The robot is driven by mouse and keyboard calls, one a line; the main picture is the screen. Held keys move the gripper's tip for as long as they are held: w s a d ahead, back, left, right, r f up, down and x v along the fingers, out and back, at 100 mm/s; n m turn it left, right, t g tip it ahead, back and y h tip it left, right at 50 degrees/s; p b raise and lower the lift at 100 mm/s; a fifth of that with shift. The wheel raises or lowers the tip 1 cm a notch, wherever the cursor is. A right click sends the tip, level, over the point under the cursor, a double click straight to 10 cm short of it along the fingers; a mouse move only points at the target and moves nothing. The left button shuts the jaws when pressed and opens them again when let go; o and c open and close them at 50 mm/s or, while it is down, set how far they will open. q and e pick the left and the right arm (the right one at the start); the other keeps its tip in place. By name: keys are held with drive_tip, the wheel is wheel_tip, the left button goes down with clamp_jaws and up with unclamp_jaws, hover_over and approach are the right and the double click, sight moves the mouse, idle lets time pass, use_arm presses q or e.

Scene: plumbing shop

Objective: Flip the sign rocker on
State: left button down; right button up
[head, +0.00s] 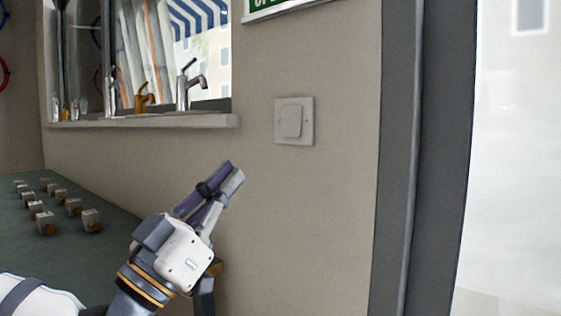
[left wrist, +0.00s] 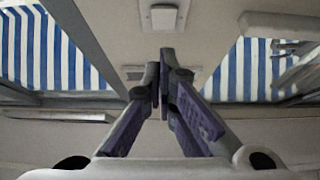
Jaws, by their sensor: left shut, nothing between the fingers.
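The sign rocker (head: 291,121) is a pale square switch on a beige wall plate, right of the window and below a green sign (head: 268,5) that is cut off at the top. In the left wrist view a pale square plate, which looks like the rocker (left wrist: 163,17), shows at the top, beyond the fingertips. My left gripper (head: 233,172) is shut and empty, below and left of the rocker and apart from it. Its closed fingers also show in the left wrist view (left wrist: 166,60). I cannot tell which way the rocker is tipped. My right gripper is not in view.
A window sill (head: 150,121) with taps juts out at the left. A green table (head: 105,250) with several small metal fittings stands below it. A dark grey door frame (head: 420,150) is at the right. The wall around the rocker is clear.

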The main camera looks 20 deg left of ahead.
use_arm(q)
drive_tip(key=shift+s+a+r, duration=0.15)
drive_tip(key=shift+r, duration=0.25)
approach(293, 116)
wheel_tip(293, 116, up, 4)
drive_tip(key=shift+w+d+f, duration=0.2)
drive_tip(key=shift+w, duration=0.4)
drive_tip(key=shift+w+d+f, duration=0.2)
drive_tip(key=shift+w, duration=0.4)
drive_tip(key=shift+w+d+f, duration=0.15)
drive_tip(key=shift+w, duration=0.45)
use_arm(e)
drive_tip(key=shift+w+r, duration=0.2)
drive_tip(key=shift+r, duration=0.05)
use_arm(q)
drive_tip(key=shift+w, duration=0.1)
